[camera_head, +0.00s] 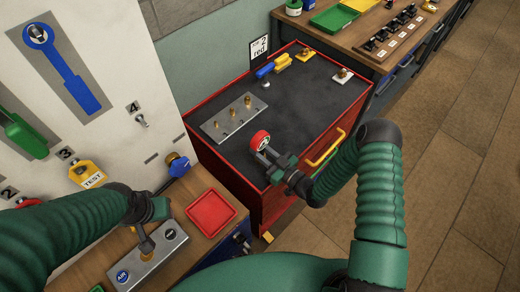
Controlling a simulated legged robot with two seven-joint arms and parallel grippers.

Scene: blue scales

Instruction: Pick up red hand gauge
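The red hand gauge (259,140) has a round red rim and a pale face. It shows over the front part of the dark top of the red cabinet. My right gripper (272,160) is right at the gauge, below and right of it in the picture, with its fingers around or beside the gauge's lower part. I cannot tell whether they are closed on it, or whether the gauge touches the cabinet top. My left gripper (147,238) points down over a metal plate (150,262) at the lower left. Its fingertips are too small to read.
The red cabinet (228,182) carries a metal plate with brass fittings (234,118), and blue (264,70) and yellow (283,62) items at the back. A red tray (211,213) lies on the wooden bench. A tool wall stands left. Open floor is on the right.

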